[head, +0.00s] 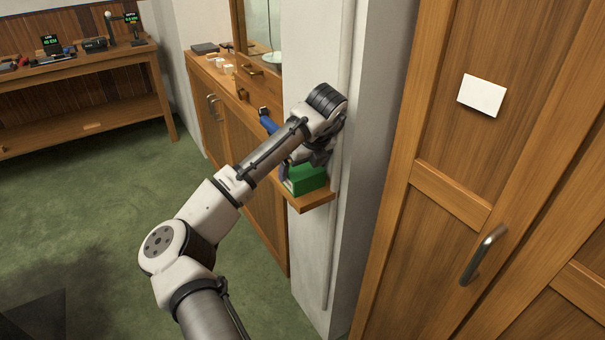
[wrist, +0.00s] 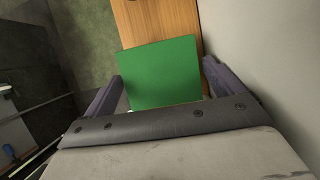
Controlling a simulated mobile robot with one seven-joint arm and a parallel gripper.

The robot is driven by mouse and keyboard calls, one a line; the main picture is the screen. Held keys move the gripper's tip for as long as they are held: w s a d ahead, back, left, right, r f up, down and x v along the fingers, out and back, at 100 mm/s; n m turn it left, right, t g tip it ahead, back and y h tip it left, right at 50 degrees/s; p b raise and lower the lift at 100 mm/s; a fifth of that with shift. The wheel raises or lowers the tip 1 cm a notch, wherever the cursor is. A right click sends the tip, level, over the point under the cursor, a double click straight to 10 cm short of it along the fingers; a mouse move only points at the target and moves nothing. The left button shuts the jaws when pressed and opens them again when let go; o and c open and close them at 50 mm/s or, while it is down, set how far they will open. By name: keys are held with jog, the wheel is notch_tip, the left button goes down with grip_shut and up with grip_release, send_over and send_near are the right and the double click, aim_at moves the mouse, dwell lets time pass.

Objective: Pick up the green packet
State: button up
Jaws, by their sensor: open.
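The green packet (head: 306,178) is a box-like green block on a narrow wooden ledge beside the white wall column in the head view. In the wrist view the packet (wrist: 162,73) shows its flat green face, lying between and beyond my fingers. My gripper (head: 318,154) is just above the packet in the head view and partly hides it. In the wrist view my gripper (wrist: 160,84) is open, one finger to the left of the packet and one to the right. I cannot tell whether either finger touches it.
The wooden ledge (head: 311,202) ends just in front of the packet. The white wall (head: 365,120) stands close on the right. A blue object (head: 268,124) is behind the packet on the left. A wooden door (head: 440,190) is at the right. Green floor lies open at left.

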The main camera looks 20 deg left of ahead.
jog(key=shift+x, duration=0.85)
jog(key=shift+c, duration=0.4)
jog(key=c, duration=1.5)
jog(key=shift+r, duration=0.15)
jog(key=shift+c, duration=0.7)
jog(key=shift+a+r, duration=0.1)
